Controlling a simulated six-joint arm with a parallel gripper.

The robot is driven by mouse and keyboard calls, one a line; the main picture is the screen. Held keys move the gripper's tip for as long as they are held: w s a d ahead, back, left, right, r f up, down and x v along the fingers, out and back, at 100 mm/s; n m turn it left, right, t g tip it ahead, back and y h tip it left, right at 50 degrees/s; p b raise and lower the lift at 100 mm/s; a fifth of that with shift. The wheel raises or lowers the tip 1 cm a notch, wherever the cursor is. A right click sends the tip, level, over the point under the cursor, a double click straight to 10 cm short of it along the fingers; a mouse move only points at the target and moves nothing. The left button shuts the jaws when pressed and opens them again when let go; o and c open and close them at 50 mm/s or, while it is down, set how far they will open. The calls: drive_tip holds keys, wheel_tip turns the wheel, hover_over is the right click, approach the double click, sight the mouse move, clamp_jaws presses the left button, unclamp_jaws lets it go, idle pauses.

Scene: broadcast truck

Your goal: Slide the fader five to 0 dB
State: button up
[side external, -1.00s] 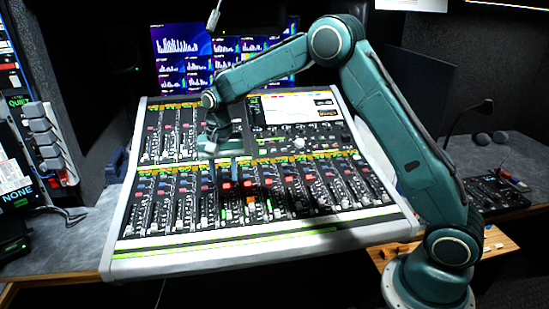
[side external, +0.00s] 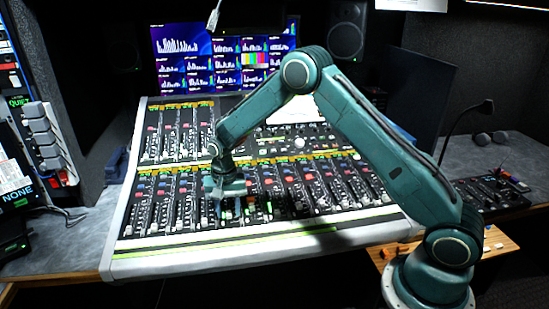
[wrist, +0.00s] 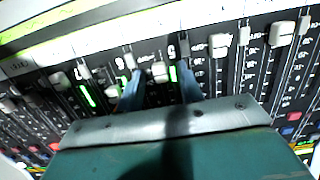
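The mixing console's lower fader bank shows in both views. My gripper (side external: 228,202) hangs low over that bank, left of its middle, pointing down. In the wrist view my gripper (wrist: 159,72) has two blue fingers spread apart. A pale fader cap (wrist: 160,72) shows between and a little beyond them, with a gap on each side. The panel looks upside down there, and marks like an inverted 6 and 5 lie near this cap, so I cannot tell for sure which is fader five. The dB marks by this cap are too blurred to read.
Other pale fader caps (wrist: 220,45) stand close on both sides of my fingers. The console's front edge (side external: 250,250) is bare. Monitors (side external: 215,55) stand behind the console, and a gooseneck lamp (side external: 465,115) stands at the right.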

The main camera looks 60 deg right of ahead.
sight(228, 204)
drive_tip(key=shift+f, duration=0.1)
drive_tip(key=shift+c, duration=0.3)
clamp_jaws()
drive_tip(key=shift+w+d+r, duration=0.2)
drive_tip(key=shift+w+d, duration=0.75)
drive_tip(key=shift+w, duration=0.05)
drive_tip(key=shift+w+d+r, duration=0.2)
drive_tip(key=shift+w+d, duration=0.75)
drive_tip(key=shift+o, duration=0.3)
unclamp_jaws()
drive_tip(key=shift+r, duration=0.1)
